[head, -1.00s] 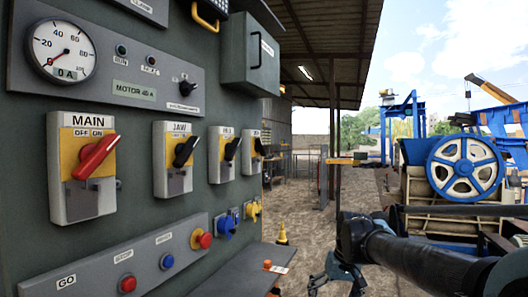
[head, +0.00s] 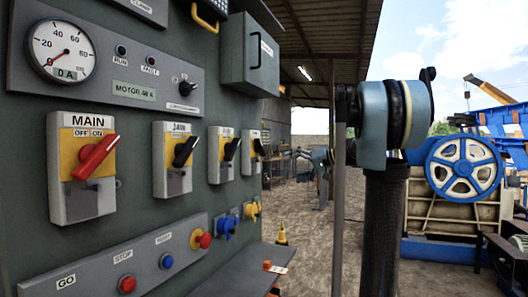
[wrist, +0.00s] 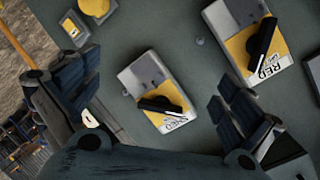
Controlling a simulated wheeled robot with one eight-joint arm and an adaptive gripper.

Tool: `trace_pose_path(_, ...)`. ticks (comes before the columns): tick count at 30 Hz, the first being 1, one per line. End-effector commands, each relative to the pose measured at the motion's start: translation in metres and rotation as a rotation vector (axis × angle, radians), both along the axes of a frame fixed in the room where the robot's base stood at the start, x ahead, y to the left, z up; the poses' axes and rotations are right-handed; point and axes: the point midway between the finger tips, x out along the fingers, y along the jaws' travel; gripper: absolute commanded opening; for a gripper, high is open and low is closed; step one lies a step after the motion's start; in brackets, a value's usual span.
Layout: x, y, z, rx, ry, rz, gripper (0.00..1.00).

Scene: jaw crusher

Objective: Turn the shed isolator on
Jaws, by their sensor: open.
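The shed isolator (head: 252,153) is the far right switch in the row on the green panel. In the wrist view the isolator (wrist: 145,75) is a grey and yellow box with an upside-down SHED label. Its black handle (wrist: 162,104) leans toward the upper left of the box as seen from the front, the OFF side on the main switch. My gripper (wrist: 157,82) is open and empty, its fingers on either side of the isolator in the picture, with no contact visible.
The isolator beside it (wrist: 235,30) lies near the right finger, its handle leaning the other way. The main switch (head: 83,165) has a red handle. A button shelf (head: 150,258) and blue and yellow sockets (head: 251,210) are below. A grey box (head: 250,55) juts out above.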

Motion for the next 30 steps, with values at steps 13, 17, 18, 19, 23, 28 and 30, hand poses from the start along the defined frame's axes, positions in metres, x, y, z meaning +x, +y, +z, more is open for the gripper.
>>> trace_pose_path(13,0.093,-0.031,0.080,0.237,-0.187,-0.007,1.00)
trace_pose_path(17,0.098,-0.025,0.082,0.244,-0.193,-0.007,1.00)
trace_pose_path(18,0.099,-0.021,0.082,0.245,-0.193,-0.006,1.00)
trace_pose_path(19,0.100,-0.017,0.082,0.244,-0.192,-0.005,1.00)
trace_pose_path(23,0.106,0.002,0.082,0.244,-0.191,-0.003,1.00)
trace_pose_path(28,0.116,0.031,0.082,0.244,-0.192,-0.004,1.00)
trace_pose_path(30,0.121,0.042,0.082,0.243,-0.192,-0.005,1.00)
